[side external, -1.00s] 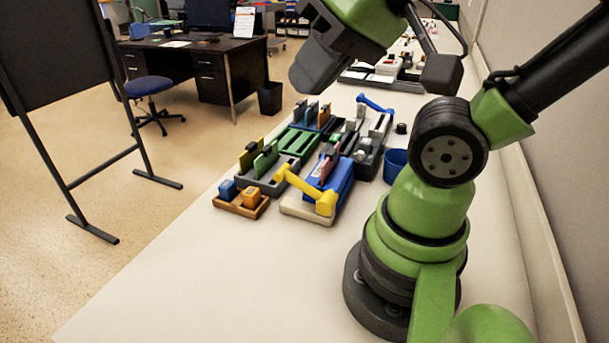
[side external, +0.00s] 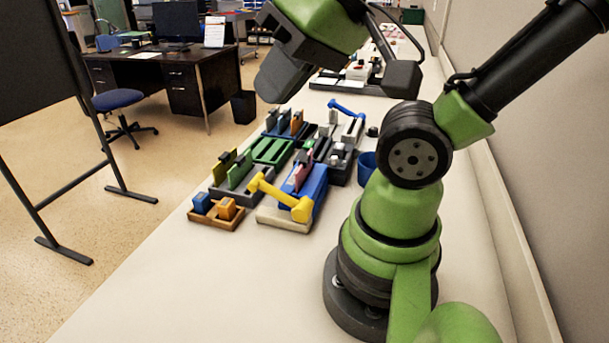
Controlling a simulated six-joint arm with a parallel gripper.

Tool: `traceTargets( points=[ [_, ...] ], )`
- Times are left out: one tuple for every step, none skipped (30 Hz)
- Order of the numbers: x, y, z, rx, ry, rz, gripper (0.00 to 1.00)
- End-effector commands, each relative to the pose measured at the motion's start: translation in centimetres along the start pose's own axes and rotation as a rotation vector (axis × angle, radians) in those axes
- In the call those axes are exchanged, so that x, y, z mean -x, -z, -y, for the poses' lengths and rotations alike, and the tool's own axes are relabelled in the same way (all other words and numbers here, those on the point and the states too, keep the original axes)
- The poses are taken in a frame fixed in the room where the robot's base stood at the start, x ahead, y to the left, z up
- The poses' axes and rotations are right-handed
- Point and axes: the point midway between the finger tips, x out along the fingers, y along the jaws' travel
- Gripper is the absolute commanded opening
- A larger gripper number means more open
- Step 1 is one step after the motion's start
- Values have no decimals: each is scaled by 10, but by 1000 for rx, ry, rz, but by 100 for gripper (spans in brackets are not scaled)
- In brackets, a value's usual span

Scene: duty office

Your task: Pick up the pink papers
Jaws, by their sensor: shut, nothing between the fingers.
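A pink upright piece (side external: 302,172), which looks like the pink papers, stands in the blue holder (side external: 318,186) on the long pale table. A yellow handle-like arm (side external: 280,195) lies across the front of the holder and hides part of it. My gripper (side external: 272,82) is a dark block, shut, high above the table. It is up and to the left of the pink piece in the picture, well apart from it. Its fingertips are hard to make out, and nothing shows held in it.
An orange-brown tray (side external: 216,216) with a blue and an orange block sits at the left edge. Green and yellow upright pieces (side external: 240,170) stand in grey racks behind it. A blue cup (side external: 367,167) stands near my base. The near table is clear.

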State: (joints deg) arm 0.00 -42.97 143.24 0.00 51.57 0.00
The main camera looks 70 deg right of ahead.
Motion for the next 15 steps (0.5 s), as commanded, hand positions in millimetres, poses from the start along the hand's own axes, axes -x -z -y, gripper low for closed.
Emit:
traceTargets(
  points=[
    [0, 0, 0, 0, 0, 0, 0],
    [0, 0, 0, 0, 0, 0, 0],
    [0, 0, 0, 0, 0, 0, 0],
    [0, 0, 0, 0, 0, 0, 0],
    [0, 0, 0, 0, 0, 0, 0],
    [0, 0, 0, 0, 0, 0, 0],
    [0, 0, 0, 0, 0, 0, 0],
    [0, 0, 0, 0, 0, 0, 2],
    [0, 0, 0, 0, 0, 0, 12],
    [0, 0, 0, 0, 0, 0, 18],
    [0, 0, 0, 0, 0, 0, 25],
    [0, 0, 0, 0, 0, 0, 34],
    [0, 0, 0, 0, 0, 0, 41],
    [0, 0, 0, 0, 0, 0, 48],
    [0, 0, 0, 0, 0, 0, 48]
  ],
)
